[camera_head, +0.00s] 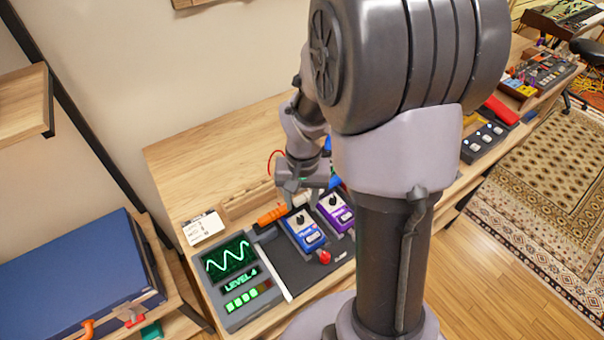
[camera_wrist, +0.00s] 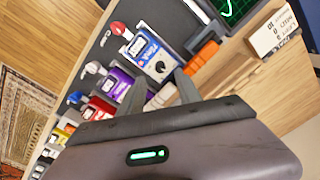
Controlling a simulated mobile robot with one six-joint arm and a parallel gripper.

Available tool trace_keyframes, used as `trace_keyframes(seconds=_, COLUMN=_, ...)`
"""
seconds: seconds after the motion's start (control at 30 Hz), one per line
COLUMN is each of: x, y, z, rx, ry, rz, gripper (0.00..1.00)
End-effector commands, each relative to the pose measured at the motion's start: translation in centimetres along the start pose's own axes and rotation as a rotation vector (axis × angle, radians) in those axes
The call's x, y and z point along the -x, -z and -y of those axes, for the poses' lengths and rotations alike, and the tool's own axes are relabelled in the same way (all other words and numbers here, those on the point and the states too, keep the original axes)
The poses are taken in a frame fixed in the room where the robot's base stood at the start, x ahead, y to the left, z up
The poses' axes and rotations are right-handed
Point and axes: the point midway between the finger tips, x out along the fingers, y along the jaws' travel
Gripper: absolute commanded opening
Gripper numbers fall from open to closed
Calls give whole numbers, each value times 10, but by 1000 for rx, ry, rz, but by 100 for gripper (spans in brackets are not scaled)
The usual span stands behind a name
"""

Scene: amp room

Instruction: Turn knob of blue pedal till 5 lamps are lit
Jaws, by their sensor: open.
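The blue pedal (camera_head: 306,236) sits on a dark board on the bench, its dark round knob (camera_head: 302,217) at the far end. In the wrist view the blue pedal (camera_wrist: 143,49) shows its knob (camera_wrist: 160,67) just ahead of my gripper (camera_wrist: 161,78). The two fingers are apart, one on each side of the knob's line; I cannot tell whether they touch it. In the head view my gripper (camera_head: 303,198) hangs over the pedal's far end. The display unit (camera_head: 214,292) reads "LEVEL 4", with several lamps (camera_head: 241,299) lit green and a dark reddish one at the right end.
A purple pedal (camera_head: 337,208) stands close to the right of the blue one. An orange plug (camera_head: 271,215) lies to the left of the knob. A white card (camera_head: 203,228) stands behind the display. The bench top (camera_head: 215,150) at the back is bare.

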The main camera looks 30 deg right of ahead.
Motion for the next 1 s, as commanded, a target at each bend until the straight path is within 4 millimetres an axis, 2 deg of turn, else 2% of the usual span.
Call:
trace_keyframes(seconds=0.03, x=26, y=1, z=0, rx=0, ry=1, rz=-5, gripper=41)
trace_keyframes(seconds=0.1, x=49, y=1, z=0, rx=0, ry=2, rz=-5, gripper=41)
trace_keyframes(seconds=0.2, x=78, y=1, z=0, rx=-1, ry=1, rz=-3, gripper=41)
trace_keyframes(seconds=0.33, x=102, y=0, z=0, rx=0, ry=0, rz=-2, gripper=41)
trace_keyframes(seconds=0.5, x=114, y=0, z=0, rx=-1, ry=1, rz=-1, gripper=41)
trace_keyframes(seconds=0.9, x=113, y=0, z=0, rx=0, ry=1, rz=-1, gripper=41)
trace_keyframes(seconds=0.97, x=118, y=-4, z=4, rx=6, ry=9, rz=-16, gripper=41)
trace_keyframes(seconds=1.0, x=126, y=-12, z=10, rx=18, ry=24, rz=-41, gripper=41)
